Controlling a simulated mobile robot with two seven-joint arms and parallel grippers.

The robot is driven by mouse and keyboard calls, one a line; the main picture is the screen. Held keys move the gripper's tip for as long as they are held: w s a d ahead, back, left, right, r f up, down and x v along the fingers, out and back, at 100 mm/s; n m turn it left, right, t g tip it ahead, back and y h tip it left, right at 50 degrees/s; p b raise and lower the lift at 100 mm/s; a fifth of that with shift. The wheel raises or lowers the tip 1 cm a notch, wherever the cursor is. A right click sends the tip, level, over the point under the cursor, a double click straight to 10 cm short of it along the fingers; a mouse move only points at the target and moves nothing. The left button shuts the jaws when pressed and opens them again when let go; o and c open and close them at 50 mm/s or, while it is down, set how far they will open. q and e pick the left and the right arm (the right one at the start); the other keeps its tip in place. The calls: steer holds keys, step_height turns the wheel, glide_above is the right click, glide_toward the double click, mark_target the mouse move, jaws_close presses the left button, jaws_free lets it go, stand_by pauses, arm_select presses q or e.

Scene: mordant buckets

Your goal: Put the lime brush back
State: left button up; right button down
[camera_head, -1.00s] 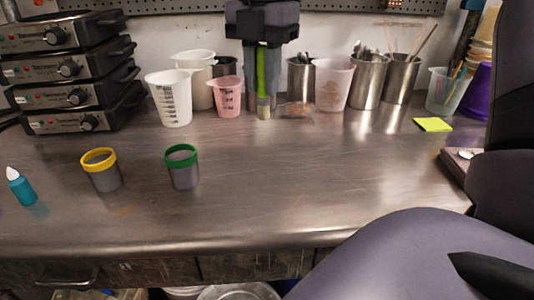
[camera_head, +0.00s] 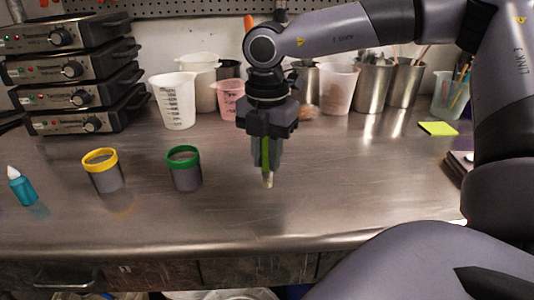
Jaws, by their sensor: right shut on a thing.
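The lime brush (camera_head: 266,158) is held upright in my right gripper (camera_head: 266,150), with its pale tip pointing down above the metal table (camera_head: 360,190). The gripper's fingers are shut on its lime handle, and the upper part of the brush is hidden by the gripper. A grey bucket with a green rim (camera_head: 184,168) stands to the left of the brush. A grey bucket with a yellow rim (camera_head: 103,170) stands further left. The brush is apart from both buckets. My left gripper is not in view.
A teal bottle with a white tip (camera_head: 22,187) stands at the far left. Stacked hotplates (camera_head: 75,70) fill the back left. Measuring cups (camera_head: 176,101) and metal pots (camera_head: 372,85) line the back. A yellow note (camera_head: 438,128) lies at right. The front middle is clear.

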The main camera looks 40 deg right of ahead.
steer(key=shift+f+b, duration=0.15)
steer(key=shift+b, duration=0.15)
steer(key=c, duration=1)
jaws_free()
step_height(320, 180, up, 12)
steer(key=shift+r+p, duration=0.25)
steer(key=shift+p, duration=0.55)
steer(key=shift+s+a+f, duration=0.1)
